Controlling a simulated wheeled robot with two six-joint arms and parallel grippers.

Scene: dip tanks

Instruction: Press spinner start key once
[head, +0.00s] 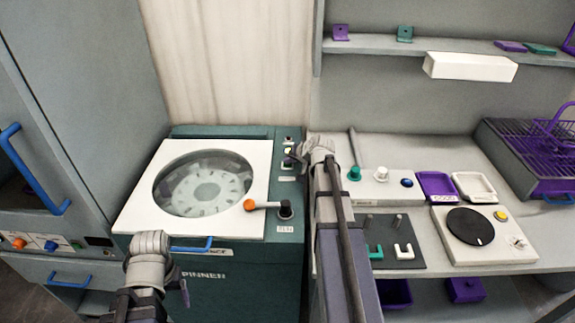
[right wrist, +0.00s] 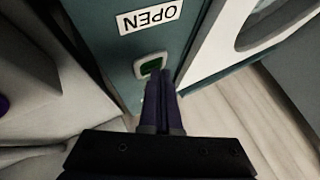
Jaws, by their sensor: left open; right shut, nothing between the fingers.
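The spinner (head: 240,260) is a teal cabinet with a white lid and a round window, at left of centre in the head view. Its narrow side panel holds small keys and labels. In the right wrist view, a green key (right wrist: 150,66) in a pale frame sits beside an upside-down OPEN label (right wrist: 150,16). My right gripper (right wrist: 163,74) is shut and empty, its tips at the key's edge and partly hiding it; contact cannot be told. In the head view it is over the panel's far end (head: 294,153). My left gripper (head: 184,291) is open in front of the spinner.
An orange-knobbed lever (head: 250,204) and a black dial (head: 285,209) are at the spinner's near right. A bench (head: 450,157) with a hotplate-like unit (head: 470,226) and trays is to the right. A cabinet with a blue handle (head: 35,170) stands left.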

